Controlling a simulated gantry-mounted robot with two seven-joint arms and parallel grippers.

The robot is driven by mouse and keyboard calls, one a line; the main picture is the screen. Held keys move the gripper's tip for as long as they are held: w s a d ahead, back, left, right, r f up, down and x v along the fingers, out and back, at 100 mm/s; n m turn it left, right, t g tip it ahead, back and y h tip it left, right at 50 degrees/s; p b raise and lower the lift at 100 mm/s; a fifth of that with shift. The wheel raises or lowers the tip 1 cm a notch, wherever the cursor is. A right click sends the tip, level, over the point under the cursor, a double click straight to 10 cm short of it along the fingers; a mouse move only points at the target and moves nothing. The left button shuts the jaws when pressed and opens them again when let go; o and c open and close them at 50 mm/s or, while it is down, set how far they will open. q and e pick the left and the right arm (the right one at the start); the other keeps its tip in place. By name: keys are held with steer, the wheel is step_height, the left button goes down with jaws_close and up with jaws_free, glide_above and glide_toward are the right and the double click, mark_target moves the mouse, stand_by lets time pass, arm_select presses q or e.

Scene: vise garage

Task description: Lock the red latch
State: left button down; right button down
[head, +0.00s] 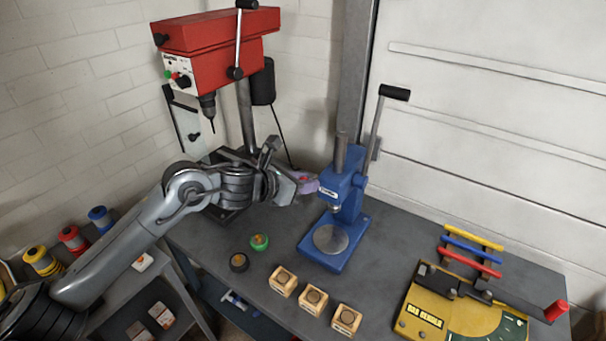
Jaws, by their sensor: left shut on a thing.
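On the right of the head view, a yellow machine (430,315) stands on the bench. Behind it are three coloured bars: a yellow bar, a blue bar and a red bar (470,264), the nearest of the three. A lever with a red handle (556,310) reaches out to the machine's right. I cannot tell which red part is the latch. My left gripper (307,184) is shut on a small pinkish-purple thing (302,176), partly hidden by the fingers. It is just left of the blue press, far from the bars. My right gripper is not in view.
A blue arbor press (345,190) with a raised lever stands mid-bench. A red drill press (215,50) stands behind my left arm.

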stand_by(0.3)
arm_select(q)
steer(key=c, duration=0.9)
jaws_free()
steer(key=shift+b+v, duration=1.7)
steer(key=shift+v, duration=3.7)
steer(key=shift+r, duration=0.1)
